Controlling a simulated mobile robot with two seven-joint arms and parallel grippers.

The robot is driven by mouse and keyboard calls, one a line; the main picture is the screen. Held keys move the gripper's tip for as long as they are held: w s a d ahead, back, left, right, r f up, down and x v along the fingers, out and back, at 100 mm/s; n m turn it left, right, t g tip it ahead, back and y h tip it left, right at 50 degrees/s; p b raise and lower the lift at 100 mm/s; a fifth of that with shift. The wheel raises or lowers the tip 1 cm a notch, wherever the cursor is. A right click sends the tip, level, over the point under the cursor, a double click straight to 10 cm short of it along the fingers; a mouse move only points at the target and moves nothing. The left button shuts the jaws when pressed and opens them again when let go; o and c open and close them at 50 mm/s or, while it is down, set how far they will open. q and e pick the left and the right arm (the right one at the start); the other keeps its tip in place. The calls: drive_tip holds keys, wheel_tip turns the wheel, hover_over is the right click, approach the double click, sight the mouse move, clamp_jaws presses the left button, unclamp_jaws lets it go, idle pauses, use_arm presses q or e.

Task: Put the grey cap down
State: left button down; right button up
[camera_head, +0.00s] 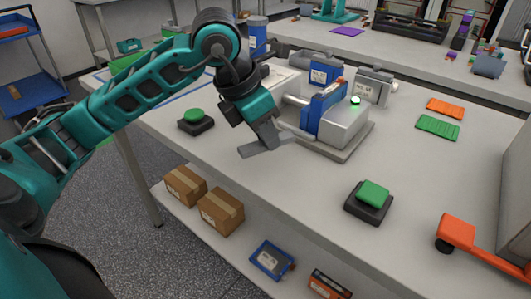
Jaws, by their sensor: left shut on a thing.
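My left gripper (267,143) is at the end of the teal arm, just left of the battery cycler and above the table. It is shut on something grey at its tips. I take this for the grey cap, but its outline is hard to tell from the grey fingers. The battery cycler (346,126) has a blue block (322,110), a light grey body and a lit green lamp (355,101). It stands on a grey base plate. My right gripper is out of view.
Green buttons on dark bases stand on the light table (270,185) at left (194,117) and front right (372,195). Green (438,126) and orange (446,108) plates lie at right. An orange tool (477,240) is near the right edge. The table's middle front is clear.

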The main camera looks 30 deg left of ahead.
sight(262, 142)
use_arm(q)
drive_tip(key=shift+f, duration=0.3)
wheel_tip(262, 142, down, 4)
drive_tip(key=shift+r+b, duration=0.25)
drive_tip(key=shift+b, duration=0.15)
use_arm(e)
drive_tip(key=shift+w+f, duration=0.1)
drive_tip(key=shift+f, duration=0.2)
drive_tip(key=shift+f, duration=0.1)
use_arm(q)
drive_tip(key=c, duration=1)
unclamp_jaws()
drive_tip(key=shift+o, duration=0.2)
drive_tip(key=shift+r, duration=0.2)
drive_tip(key=p+v, duration=0.2)
drive_tip(key=v, duration=0.8)
drive_tip(key=shift+s+a+r, duration=0.1)
drive_tip(key=shift+s+r, duration=0.05)
drive_tip(key=shift+r, duration=0.15)
drive_tip(key=shift+s+a+r, duration=0.1)
drive_tip(key=shift+s+r, duration=0.15)
drive_tip(key=shift+r, duration=0.3)
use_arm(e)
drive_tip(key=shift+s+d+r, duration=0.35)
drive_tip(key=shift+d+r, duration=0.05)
